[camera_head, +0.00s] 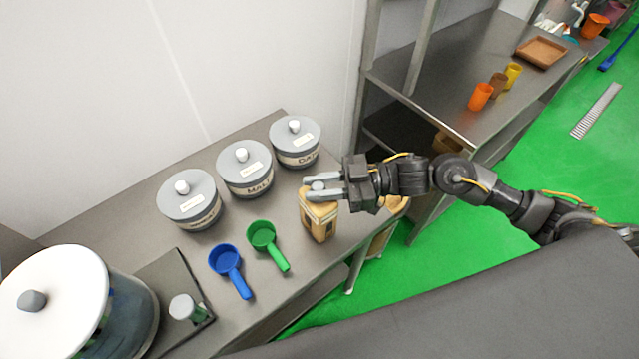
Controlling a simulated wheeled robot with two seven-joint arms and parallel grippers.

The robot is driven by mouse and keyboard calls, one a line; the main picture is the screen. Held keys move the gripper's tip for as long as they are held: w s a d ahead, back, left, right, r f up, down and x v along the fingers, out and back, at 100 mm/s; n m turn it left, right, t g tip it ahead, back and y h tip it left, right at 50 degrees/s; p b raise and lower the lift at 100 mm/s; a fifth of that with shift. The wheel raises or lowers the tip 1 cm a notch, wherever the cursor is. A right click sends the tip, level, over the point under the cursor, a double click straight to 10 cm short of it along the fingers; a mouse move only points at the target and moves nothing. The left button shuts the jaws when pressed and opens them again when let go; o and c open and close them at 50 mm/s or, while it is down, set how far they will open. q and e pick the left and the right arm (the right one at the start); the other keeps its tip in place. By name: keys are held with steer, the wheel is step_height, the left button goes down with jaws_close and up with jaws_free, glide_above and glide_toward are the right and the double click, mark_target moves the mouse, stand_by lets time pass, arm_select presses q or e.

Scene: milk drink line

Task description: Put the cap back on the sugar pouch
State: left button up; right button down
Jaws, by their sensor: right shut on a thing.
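The sugar pouch (319,222) is a tan, box-like pack standing upright on the grey table, near its right edge. My right gripper (311,188) reaches in from the right, directly over the top of the pouch. Its fingers are shut on a small light grey cap (318,186). The cap is at the pouch's top; I cannot tell whether it touches the spout, which the fingers hide. My left gripper is not in view.
Three lidded jars (244,168) stand along the wall behind the pouch. A green scoop (264,237) and a blue scoop (227,262) lie left of it. A large white-lidded container (52,298) stands at the left. A steel bench (440,75) with cups is at the back right.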

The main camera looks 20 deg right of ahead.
stand_by(0.7)
steer(key=c, duration=1.1)
jaws_free()
steer(key=shift+c, duration=0.2)
steer(key=shift+o, duration=0.4)
steer(key=o, duration=0.4)
steer(key=shift+r+p, duration=0.1)
steer(key=shift+p, duration=0.25)
step_height(320, 180, up, 7)
steer(key=p, duration=0.6)
steer(key=shift+p, duration=0.4)
